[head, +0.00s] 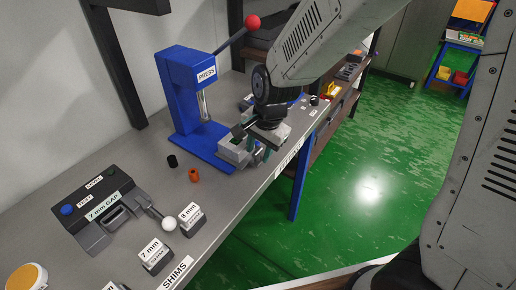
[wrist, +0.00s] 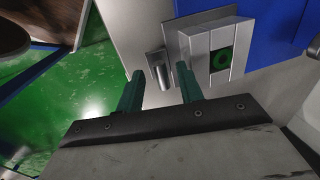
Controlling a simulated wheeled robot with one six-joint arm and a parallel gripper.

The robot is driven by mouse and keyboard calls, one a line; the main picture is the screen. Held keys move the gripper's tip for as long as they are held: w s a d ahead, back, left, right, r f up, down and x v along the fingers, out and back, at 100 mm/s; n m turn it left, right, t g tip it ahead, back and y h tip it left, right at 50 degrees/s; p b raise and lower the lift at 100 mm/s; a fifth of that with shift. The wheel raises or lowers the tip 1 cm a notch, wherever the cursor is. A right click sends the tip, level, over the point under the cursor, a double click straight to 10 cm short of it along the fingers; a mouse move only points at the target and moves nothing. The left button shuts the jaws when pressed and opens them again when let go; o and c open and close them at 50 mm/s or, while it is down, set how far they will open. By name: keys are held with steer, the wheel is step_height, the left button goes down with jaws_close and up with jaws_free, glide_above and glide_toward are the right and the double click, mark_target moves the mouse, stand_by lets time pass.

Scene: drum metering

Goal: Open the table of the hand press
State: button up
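The hand press (head: 182,88) is a blue frame labelled PRESS, with a lever ending in a red ball (head: 252,22). Its grey metal table (head: 233,152) sits on the blue base, partly hidden by my gripper (head: 261,150). In the wrist view the table (wrist: 207,36) is a grey block with a square pocket holding a green ring (wrist: 222,59). A short grey handle (wrist: 157,66) sticks out beside it. My gripper (wrist: 160,70) is open, its two teal fingers apart on either side of the handle's line. I cannot tell whether they touch it.
A black ring (head: 173,161) and an orange ring (head: 194,175) lie by the press. Green floor (head: 380,170) is clear on the right.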

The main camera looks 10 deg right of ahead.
step_height(320, 180, up, 8)
steer(key=s+d, duration=0.1)
steer(key=shift+f, duration=0.15)
stand_by(0.6)
steer(key=s+d+r+n, duration=0.4)
steer(key=s+d, duration=0.3)
steer(key=s, duration=0.3)
steer(key=s+d+r+n+h, duration=0.1)
steer(key=s+d+r+n, duration=0.4)
steer(key=s+d, duration=0.3)
steer(key=s, duration=0.3)
steer(key=shift+r+h, duration=0.25)
steer(key=shift+h, duration=0.05)
